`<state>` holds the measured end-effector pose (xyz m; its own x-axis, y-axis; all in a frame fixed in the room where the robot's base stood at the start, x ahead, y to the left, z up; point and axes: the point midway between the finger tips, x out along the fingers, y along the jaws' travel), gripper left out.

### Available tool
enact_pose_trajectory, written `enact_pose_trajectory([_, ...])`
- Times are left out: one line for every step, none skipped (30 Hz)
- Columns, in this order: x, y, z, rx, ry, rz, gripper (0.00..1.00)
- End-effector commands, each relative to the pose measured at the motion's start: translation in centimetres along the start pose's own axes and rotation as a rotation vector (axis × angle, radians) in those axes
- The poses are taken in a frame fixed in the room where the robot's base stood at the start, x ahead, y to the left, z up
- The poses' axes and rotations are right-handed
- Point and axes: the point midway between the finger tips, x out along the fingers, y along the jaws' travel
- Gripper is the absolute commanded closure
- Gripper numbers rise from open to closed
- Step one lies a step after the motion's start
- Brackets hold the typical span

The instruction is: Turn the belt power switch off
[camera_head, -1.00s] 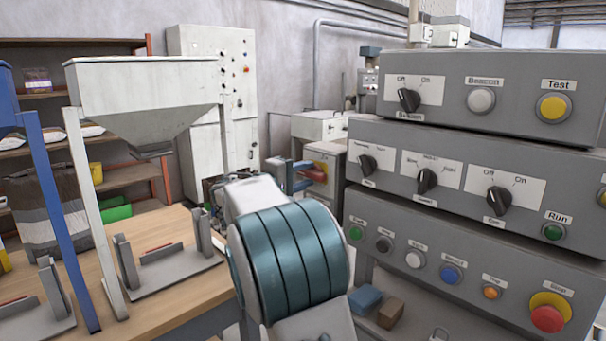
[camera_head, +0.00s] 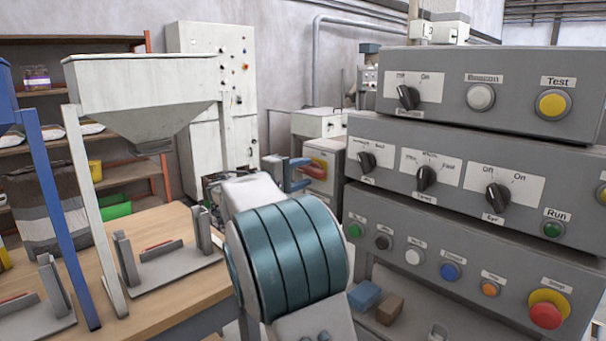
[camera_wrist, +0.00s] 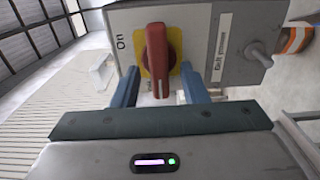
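The belt power switch is a red handle (camera_wrist: 157,60) on a yellow plate (camera_wrist: 174,52), on a grey box (camera_wrist: 205,25) labelled "Belt power". The handle runs up and down in the wrist view, with the word "On" to its left. The switch also shows small in the head view (camera_head: 316,171), at centre. My gripper (camera_wrist: 157,88) is open, with one blue finger on each side of the handle. Gaps show between the fingers and the handle in the wrist view. In the head view my arm covers part of the gripper (camera_head: 298,174).
A grey control panel (camera_head: 440,213) with several knobs and buttons stands at right, close to my arm. A wooden table (camera_head: 170,295) with metal brackets and a hopper (camera_head: 145,90) is at left.

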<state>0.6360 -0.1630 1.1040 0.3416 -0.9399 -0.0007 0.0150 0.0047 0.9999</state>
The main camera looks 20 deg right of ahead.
Motion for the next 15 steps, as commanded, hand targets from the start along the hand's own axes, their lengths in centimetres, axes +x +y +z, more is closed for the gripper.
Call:
enact_pose_trajectory([-0.8, 0.0, -0.1, 0.001, 0.003, 0.000, 0.60])
enact_pose_trajectory([-1.2, 0.0, -0.1, 0.001, 0.003, -0.001, 0.60])
enact_pose_trajectory([-2.0, -0.1, -0.1, 0.000, 0.005, -0.001, 0.60])
enact_pose_trajectory([-2.7, -0.1, -0.1, 0.000, 0.005, -0.001, 0.60])
enact_pose_trajectory([-3.4, -0.1, -0.1, 0.000, 0.005, -0.002, 0.60])
enact_pose_trajectory([-4.3, 0.0, -0.1, 0.001, 0.005, -0.001, 0.60])
enact_pose_trajectory([-5.0, 0.0, -0.1, 0.001, 0.005, -0.001, 0.60])
enact_pose_trajectory([-5.8, 0.0, -0.1, 0.000, 0.004, -0.001, 0.60])
enact_pose_trajectory([-6.7, -0.1, -0.1, -0.001, 0.005, -0.001, 0.60])
enact_pose_trajectory([-7.4, -0.1, -0.1, -0.001, 0.004, 0.000, 0.60])
enact_pose_trajectory([-8.1, -0.1, -0.1, -0.001, 0.005, -0.001, 0.60])
enact_pose_trajectory([-8.9, -0.1, 0.0, -0.001, 0.003, -0.001, 0.60])
enact_pose_trajectory([-9.5, -0.1, 0.0, -0.001, 0.003, -0.001, 0.60])
enact_pose_trajectory([-10.0, 0.0, 0.0, 0.000, 0.002, -0.001, 0.60])
enact_pose_trajectory([-10.7, 0.0, 0.0, 0.000, 0.002, -0.001, 0.60])
